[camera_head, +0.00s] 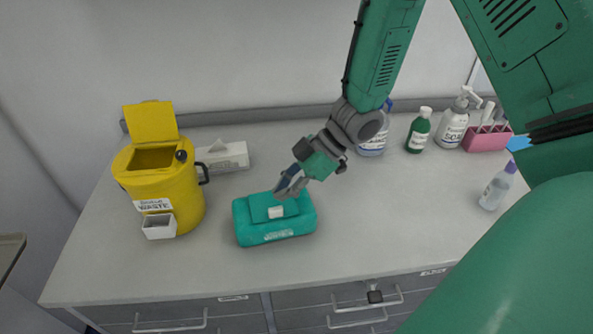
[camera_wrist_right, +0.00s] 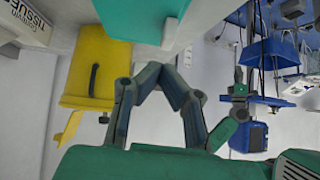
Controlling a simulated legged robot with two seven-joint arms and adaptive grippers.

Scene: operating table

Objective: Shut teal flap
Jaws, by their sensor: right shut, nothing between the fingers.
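A teal pack (camera_head: 275,232) with a pale label on its front lies on the counter. Its teal flap (camera_head: 262,212) appears to lie down over the top, with a white tab at the flap's front edge. My right gripper (camera_head: 283,191) is shut and empty, pointing down just over the flap's back right part and hiding some of it. I cannot tell whether it touches. In the right wrist view, the shut fingers (camera_wrist_right: 157,72) meet beside the teal pack (camera_wrist_right: 145,20). My left gripper is not in view.
A yellow waste bin (camera_head: 183,200) with its lid raised stands left of the pack. A tissue box (camera_head: 224,157) is behind. Bottles, including a green one (camera_head: 419,131), and a pink rack (camera_head: 487,138) stand at the back right.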

